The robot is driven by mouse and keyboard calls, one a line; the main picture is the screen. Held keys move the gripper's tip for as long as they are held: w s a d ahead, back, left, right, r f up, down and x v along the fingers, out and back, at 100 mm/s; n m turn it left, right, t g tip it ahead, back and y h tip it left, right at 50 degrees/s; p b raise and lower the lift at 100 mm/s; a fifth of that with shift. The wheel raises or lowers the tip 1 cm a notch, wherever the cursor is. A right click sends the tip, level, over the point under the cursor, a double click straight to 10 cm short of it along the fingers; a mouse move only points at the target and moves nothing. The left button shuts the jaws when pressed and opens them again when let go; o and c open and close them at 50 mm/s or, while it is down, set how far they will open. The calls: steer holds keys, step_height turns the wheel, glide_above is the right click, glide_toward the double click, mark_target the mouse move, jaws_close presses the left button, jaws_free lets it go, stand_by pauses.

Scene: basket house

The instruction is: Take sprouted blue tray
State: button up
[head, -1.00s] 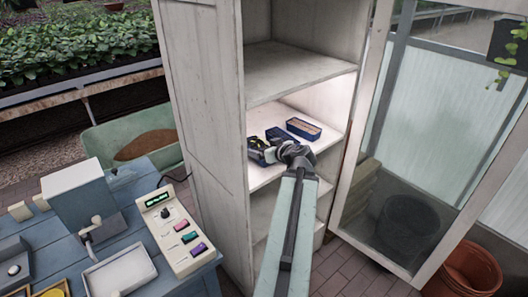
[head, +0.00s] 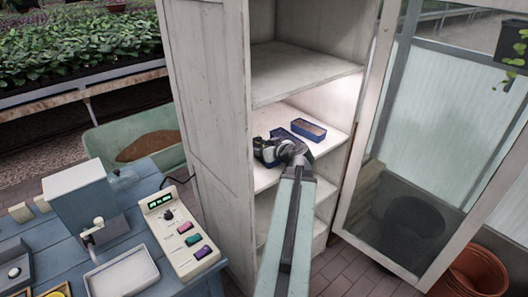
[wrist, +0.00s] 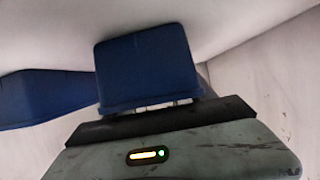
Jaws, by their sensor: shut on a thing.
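My gripper (head: 271,151) is inside the open cabinet, at the lit middle shelf, shut on a dark blue tray (wrist: 147,65). A second blue tray (head: 308,130) with brown soil and no visible sprouts sits on the shelf to the right. A blue tray also shows at the left of the wrist view (wrist: 40,98).
The cabinet's left side wall (head: 205,130) and the shelf above (head: 300,75) close in on the arm. The open glazed door (head: 420,170) stands at right. A blue table (head: 150,190) with a control box (head: 180,232) is at left. Terracotta pots (head: 472,275) stand at lower right.

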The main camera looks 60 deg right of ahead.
mark_target(262, 146)
steer(key=shift+r, duration=0.1)
step_height(262, 146, up, 10)
steer(key=p, duration=1)
